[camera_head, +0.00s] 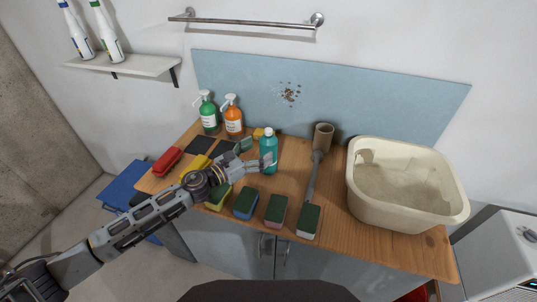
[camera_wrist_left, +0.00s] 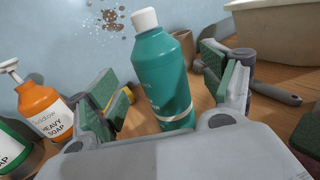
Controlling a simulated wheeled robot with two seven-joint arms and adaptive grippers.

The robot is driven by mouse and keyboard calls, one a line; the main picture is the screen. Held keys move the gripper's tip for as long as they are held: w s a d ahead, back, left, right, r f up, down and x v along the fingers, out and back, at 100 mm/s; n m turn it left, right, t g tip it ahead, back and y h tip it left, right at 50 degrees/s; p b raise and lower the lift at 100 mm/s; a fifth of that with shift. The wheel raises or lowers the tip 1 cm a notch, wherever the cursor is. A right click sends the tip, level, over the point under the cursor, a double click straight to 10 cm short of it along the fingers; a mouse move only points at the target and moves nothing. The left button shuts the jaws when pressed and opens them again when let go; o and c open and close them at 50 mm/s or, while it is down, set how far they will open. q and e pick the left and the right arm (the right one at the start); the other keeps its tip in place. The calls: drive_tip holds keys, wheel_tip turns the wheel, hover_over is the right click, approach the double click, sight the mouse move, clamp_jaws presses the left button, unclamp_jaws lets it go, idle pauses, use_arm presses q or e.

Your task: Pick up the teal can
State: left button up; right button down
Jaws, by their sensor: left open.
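The teal can (camera_head: 268,151) is a teal bottle with a white cap, standing upright on the wooden counter. In the left wrist view the teal can (camera_wrist_left: 163,78) stands ahead between the two fingers, with a gap on each side. My left gripper (camera_head: 255,154) is open, low over the counter, reaching toward the can from the left. The left gripper's fingers (camera_wrist_left: 165,88) have green pads and hold nothing. Whether the fingertips reach past the can's sides is hard to tell. My right gripper is not in view.
Green (camera_head: 208,112) and orange (camera_head: 233,117) soap bottles stand behind left. A brush (camera_head: 313,175) and a cream basin (camera_head: 375,212) are to the right. Several sponges (camera_head: 276,210) line the front edge. A blue panel (camera_head: 340,95) is behind.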

sight(269, 144)
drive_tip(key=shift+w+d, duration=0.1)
use_arm(q)
drive_tip(key=shift+w+d+r, duration=0.1)
drive_tip(key=shift+w+d, duration=0.15)
drive_tip(key=shift+p+x, duration=0.55)
drive_tip(key=shift+x, duration=1.45)
drive_tip(key=shift+w+d, duration=0.15)
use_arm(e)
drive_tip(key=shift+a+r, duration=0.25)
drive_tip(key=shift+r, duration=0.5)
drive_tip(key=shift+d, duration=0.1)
